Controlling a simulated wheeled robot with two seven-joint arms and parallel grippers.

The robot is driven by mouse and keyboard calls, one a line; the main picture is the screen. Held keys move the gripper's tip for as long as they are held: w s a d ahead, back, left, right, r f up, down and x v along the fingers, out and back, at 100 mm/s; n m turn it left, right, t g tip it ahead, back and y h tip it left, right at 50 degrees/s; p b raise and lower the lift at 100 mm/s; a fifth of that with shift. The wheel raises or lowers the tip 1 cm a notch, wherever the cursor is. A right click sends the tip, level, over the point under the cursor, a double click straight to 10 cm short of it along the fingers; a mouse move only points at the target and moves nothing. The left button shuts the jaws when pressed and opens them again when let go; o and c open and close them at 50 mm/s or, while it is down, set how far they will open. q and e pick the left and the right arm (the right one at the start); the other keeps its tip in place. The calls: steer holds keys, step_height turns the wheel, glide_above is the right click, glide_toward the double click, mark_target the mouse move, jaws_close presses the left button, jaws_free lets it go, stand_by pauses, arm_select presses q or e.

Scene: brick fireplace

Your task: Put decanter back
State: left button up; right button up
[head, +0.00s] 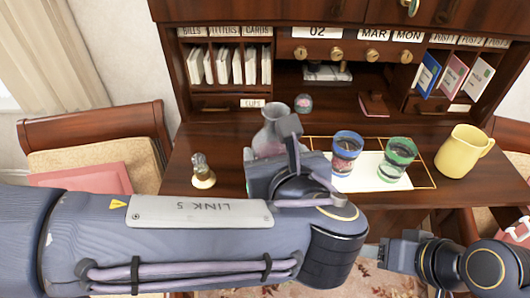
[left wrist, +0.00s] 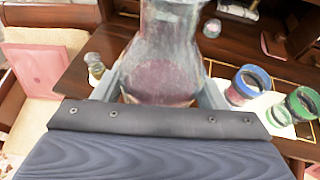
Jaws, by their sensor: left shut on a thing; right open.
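The glass decanter (head: 270,128), with a narrow neck, wide body and dark reddish liquid, stands upright over the desk's left-middle part. My left gripper (head: 275,158) is shut on it. In the left wrist view the decanter (left wrist: 163,50) sits between the two fingers of my left gripper (left wrist: 160,90). In the head view my left wrist hides its lower part, so I cannot tell whether its base touches the desk. A small glass stopper-like piece (head: 203,172) stands on the desk to its left. My right gripper (head: 374,256) is open and empty, low in front of the desk.
Blue-rimmed (head: 347,150) and green-rimmed (head: 398,158) glasses stand on a white mat (head: 365,182) right of the decanter. A yellow mug (head: 463,151) stands further right. A small round glass object (head: 303,104) is behind. Pigeonholes (head: 226,62) line the desk's back. Chairs flank the desk.

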arm_select(q)
steer(key=shift+w+a+f+p, duration=0.15)
steer(key=shift+w+f+p, duration=0.05)
steer(key=shift+w+f, duration=1.9)
steer(key=shift+w+a+f+p, duration=0.15)
steer(key=shift+w+a+f, duration=0.05)
steer(key=shift+w+f, duration=1.9)
steer(key=shift+w+a+f+p, duration=0.15)
steer(key=shift+w+f+p, duration=0.05)
steer(key=shift+w+f, duration=1.9)
steer(key=shift+w+r, duration=0.1)
steer(key=o, duration=1.5)
steer(key=shift+f, duration=0.2)
